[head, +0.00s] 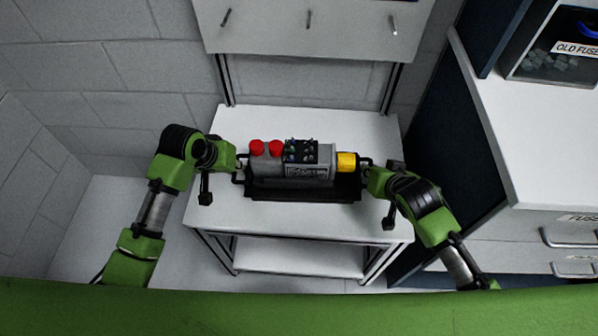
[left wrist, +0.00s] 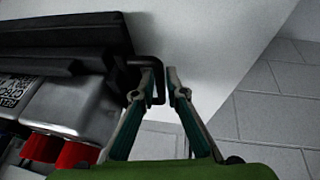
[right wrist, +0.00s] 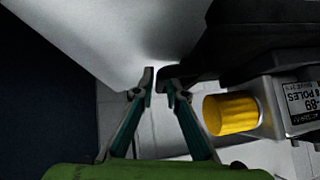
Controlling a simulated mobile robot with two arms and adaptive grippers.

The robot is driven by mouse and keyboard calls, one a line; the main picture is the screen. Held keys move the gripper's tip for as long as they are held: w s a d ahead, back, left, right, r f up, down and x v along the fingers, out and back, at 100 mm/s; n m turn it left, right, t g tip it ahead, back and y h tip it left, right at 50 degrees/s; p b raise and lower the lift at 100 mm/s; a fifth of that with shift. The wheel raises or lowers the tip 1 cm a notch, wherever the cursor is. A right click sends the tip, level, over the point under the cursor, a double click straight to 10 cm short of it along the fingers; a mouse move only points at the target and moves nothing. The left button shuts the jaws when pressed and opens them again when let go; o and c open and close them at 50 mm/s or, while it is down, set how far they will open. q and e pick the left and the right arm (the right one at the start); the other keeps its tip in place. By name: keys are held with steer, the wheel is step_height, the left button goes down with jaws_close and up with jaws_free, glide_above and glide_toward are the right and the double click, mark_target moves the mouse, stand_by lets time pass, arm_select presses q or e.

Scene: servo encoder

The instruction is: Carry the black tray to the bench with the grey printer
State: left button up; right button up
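The black tray (head: 300,196) sits on a white bench and carries a grey motor-like device (head: 305,172) with two red caps and a yellow end. My left gripper (head: 236,164) is at the tray's left handle. In the left wrist view the black loop handle (left wrist: 138,62) reaches between the slightly parted fingertips (left wrist: 161,76), with a narrow gap beside it. My right gripper (head: 370,175) is at the tray's right end. In the right wrist view its fingertips (right wrist: 155,78) are slightly apart beside the dark tray (right wrist: 255,35); contact with the handle is unclear. I see no grey printer.
A white panel with hooks (head: 310,25) hangs above the bench (head: 265,222). To the right stands a white counter (head: 545,140) with drawers and a dark box labelled "OLD FUSE". Brick walls close in the back and left. White floor (head: 115,215) is free at left.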

arm_select(q)
jaws_close()
arm_select(e)
jaws_close()
arm_select(q)
steer(key=shift+w+r, duration=0.15)
steer(key=shift+r, duration=0.05)
arm_select(e)
steer(key=shift+w+r, duration=0.15)
steer(key=shift+r, duration=0.05)
arm_select(q)
steer(key=shift+r, duration=0.15)
arm_select(e)
steer(key=shift+r, duration=0.15)
